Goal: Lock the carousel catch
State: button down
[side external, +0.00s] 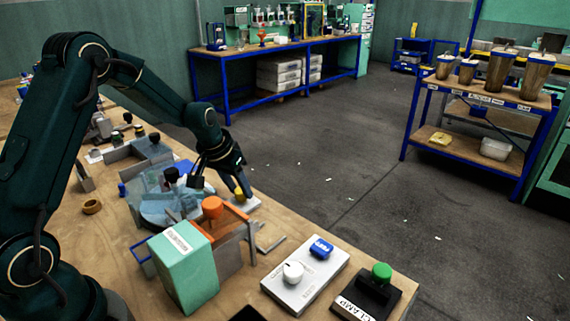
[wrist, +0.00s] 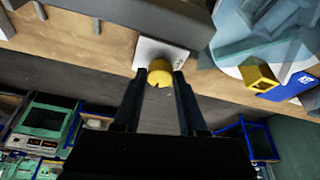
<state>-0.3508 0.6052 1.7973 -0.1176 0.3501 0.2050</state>
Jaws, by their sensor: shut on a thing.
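A yellow knob (side external: 239,197), which looks like the carousel catch, stands on a small pale plate (side external: 250,204) at the table edge. In the wrist view the knob (wrist: 160,66) sits between my fingertips, in front of the pale plate (wrist: 148,52). My gripper (side external: 243,189) points down at it and is shut on it, seen in the wrist view too (wrist: 160,80). The light-blue round carousel (side external: 160,212) lies left of the knob in the side view; part of the carousel (wrist: 228,42) shows at upper right in the wrist view. Markings on the plate are unreadable.
An orange knob (side external: 212,207) on an orange-topped frame and a mint-green box (side external: 181,262) stand close in front of the carousel. A white control box (side external: 300,282) and a black base with a green button (side external: 381,271) are at the near edge. Open floor lies beyond.

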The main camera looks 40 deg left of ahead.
jog(key=shift+c, duration=2.3)
grip_release()
jog(key=shift+v, duration=2.55)
